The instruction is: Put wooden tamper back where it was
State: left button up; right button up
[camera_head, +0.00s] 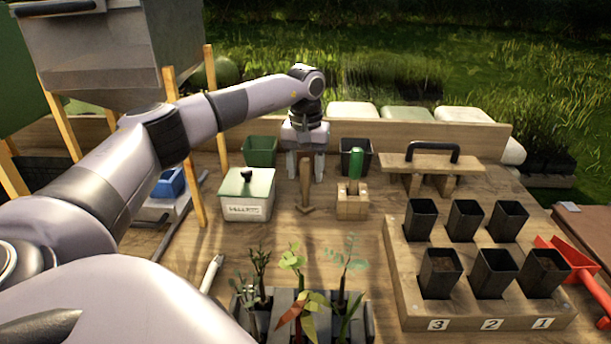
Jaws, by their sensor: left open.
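A brown upright wooden piece (305,182), with a narrow shaft and a wider foot, stands on the bench near the middle; it looks like the wooden tamper. My left gripper (305,168) points down over it, with one finger on each side of its upper part. The fingers are apart, and I cannot tell whether they touch the wood. The top of the piece is hidden behind the gripper. My right gripper is not in view.
A green-handled tool (356,163) stands in a wooden block (352,206) close right. A lidded box (247,208) is close left; green (260,151) and black (356,157) pots are behind. A black-handled board (430,163), pot rack (408,300) and seedlings (291,260) surround the clear middle.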

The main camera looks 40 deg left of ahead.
pick_arm(q)
notch_tip(320, 180, up, 10)
jog(key=shift+r, duration=0.1)
jog(key=shift+d, duration=0.15)
dwell(0.6)
